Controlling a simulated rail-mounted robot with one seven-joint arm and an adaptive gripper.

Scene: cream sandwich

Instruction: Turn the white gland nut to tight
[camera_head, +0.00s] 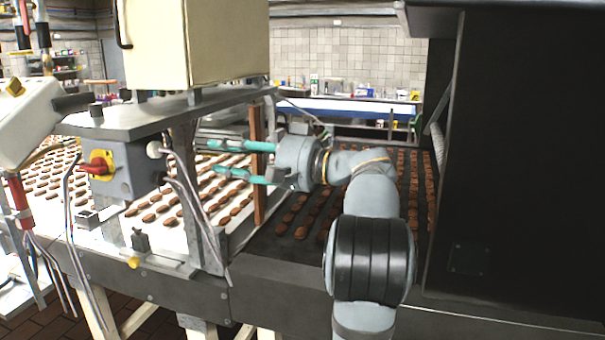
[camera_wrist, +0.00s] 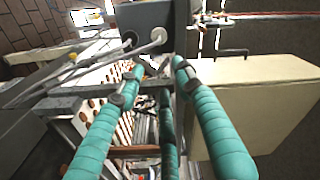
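A grey switch box (camera_head: 125,172) with a red and yellow rotary switch (camera_head: 97,164) hangs under the metal shelf at left. A small whitish round fitting (camera_head: 154,149), which looks like the white gland nut, sits on the box's right side. In the wrist view, the grey box (camera_wrist: 146,16) is at the top, with two pale cable fittings on its lower face, one at left (camera_wrist: 128,41) and one at right (camera_wrist: 158,35). In the wrist view, my gripper (camera_wrist: 158,67) is empty and short of the fittings. The nut's tightness cannot be told.
A brown upright post (camera_head: 257,165) stands close by my fingers. Grey cables (camera_head: 190,200) hang below the box. A cream cabinet (camera_head: 228,42) stands on the shelf above. A conveyor (camera_head: 300,222) with rows of brown pieces runs behind. A large dark housing (camera_head: 520,160) fills the right.

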